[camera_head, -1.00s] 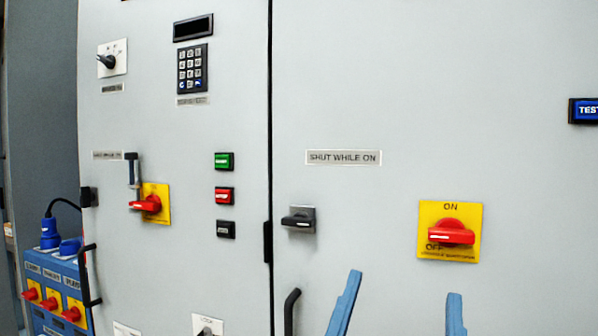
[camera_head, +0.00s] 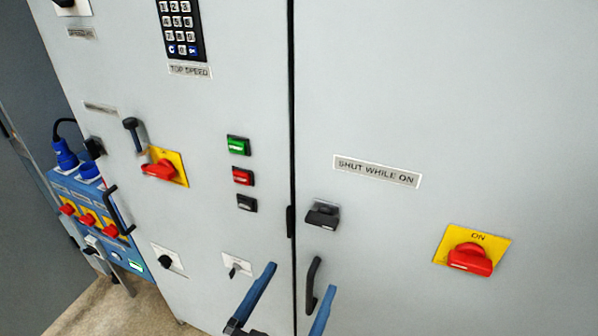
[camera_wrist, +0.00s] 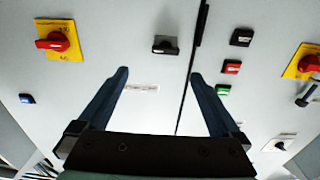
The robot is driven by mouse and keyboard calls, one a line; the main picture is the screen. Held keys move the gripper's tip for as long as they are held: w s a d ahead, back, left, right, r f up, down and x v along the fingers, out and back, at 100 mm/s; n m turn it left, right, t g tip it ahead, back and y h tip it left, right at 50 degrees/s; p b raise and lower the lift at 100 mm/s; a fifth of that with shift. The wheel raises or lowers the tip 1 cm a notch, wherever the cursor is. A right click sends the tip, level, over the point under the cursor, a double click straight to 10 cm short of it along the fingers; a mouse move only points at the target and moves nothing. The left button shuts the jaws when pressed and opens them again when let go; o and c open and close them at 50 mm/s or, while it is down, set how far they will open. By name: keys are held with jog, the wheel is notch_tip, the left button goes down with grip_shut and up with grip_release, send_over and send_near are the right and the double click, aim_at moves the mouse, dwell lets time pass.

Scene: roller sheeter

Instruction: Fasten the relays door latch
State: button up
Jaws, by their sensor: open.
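Two grey cabinet doors meet at a dark vertical seam, and both look closed. On the right door, a black turn latch (camera_head: 322,215) sits beside the seam, below a "SHUT WHILE ON" plate (camera_head: 377,171). Its grip lies roughly level. The latch also shows in the wrist view (camera_wrist: 165,44). The left door has a black lever latch (camera_head: 135,134), its lever pointing up. I read no "relays" label. My gripper (camera_head: 301,277) is open and empty, below the right door's latch in the head view. In the wrist view the gripper (camera_wrist: 160,73) has its fingers apart, with the plate showing between them.
A black pull handle (camera_head: 314,283) stands near the seam, close to my fingers in the picture. A red rotary switch (camera_head: 470,258) on yellow sits to the right, another (camera_head: 160,170) to the left. Push buttons (camera_head: 241,175) line the left door. A blue socket box (camera_head: 95,215) stands far left.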

aim_at(320, 223)
jog(key=p+x, duration=0.2)
jog(key=x, duration=0.2)
jog(key=p+x, duration=0.1)
jog(key=x, duration=0.3)
jog(key=a+p+x, duration=0.1)
jog(key=p+x, duration=0.1)
jog(key=x, duration=0.2)
jog(key=shift+w+r+p, duration=0.15)
jog(key=shift+w+p, duration=0.2)
jog(key=c, duration=1.4)
